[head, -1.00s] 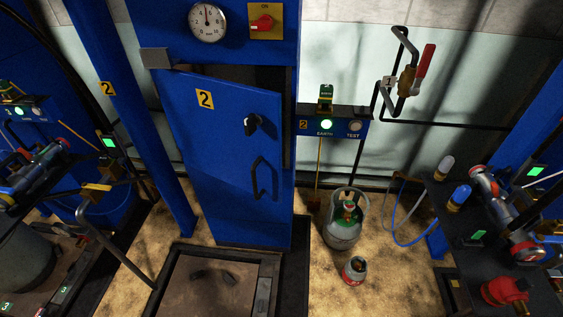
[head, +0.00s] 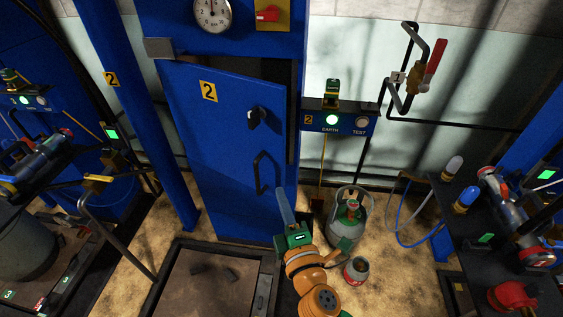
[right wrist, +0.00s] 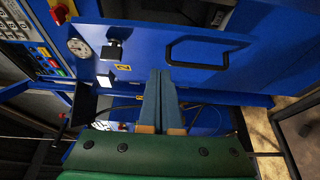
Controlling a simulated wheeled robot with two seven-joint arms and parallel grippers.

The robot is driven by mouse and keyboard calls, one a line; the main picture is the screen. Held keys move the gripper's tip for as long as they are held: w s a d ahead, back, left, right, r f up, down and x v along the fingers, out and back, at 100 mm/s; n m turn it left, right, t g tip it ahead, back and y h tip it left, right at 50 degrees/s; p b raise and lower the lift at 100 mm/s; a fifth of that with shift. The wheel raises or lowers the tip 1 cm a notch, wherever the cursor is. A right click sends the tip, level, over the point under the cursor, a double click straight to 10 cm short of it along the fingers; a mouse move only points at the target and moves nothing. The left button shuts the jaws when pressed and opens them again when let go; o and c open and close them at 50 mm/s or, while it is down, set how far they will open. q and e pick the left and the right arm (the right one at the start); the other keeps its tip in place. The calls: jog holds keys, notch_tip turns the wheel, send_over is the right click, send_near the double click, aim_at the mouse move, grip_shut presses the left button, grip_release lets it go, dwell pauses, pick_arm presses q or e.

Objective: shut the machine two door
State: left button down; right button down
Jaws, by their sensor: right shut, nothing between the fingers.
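The machine two door (head: 215,130) is a blue panel with a yellow "2" label, a dark knob (head: 257,117) and a black bar handle (head: 262,172). It stands ajar, with a dark gap along its top and right side. My right gripper (head: 282,192) is shut and empty, in front of the door's lower right, just right of and below the handle. In the right wrist view the shut fingers (right wrist: 163,80) point at the blue door, with the handle (right wrist: 205,45) ahead and to the right. I cannot tell if they touch the door. My left gripper is not in view.
The scale platform (head: 210,285) lies on the floor before the door. A gas cylinder (head: 345,225) and a small canister (head: 356,270) stand right of my right arm. A dark bench (head: 480,235) with tools is at the right. A blue post (head: 140,120) stands left.

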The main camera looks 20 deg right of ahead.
send_near(277, 152)
jog(key=w+a, duration=0.3)
jog(key=shift+w+d+p, duration=0.45)
jog(key=shift+w+d, duration=0.7)
jog(key=shift+w, duration=0.05)
jog(key=shift+w+d, duration=0.2)
jog(key=shift+d, duration=0.1)
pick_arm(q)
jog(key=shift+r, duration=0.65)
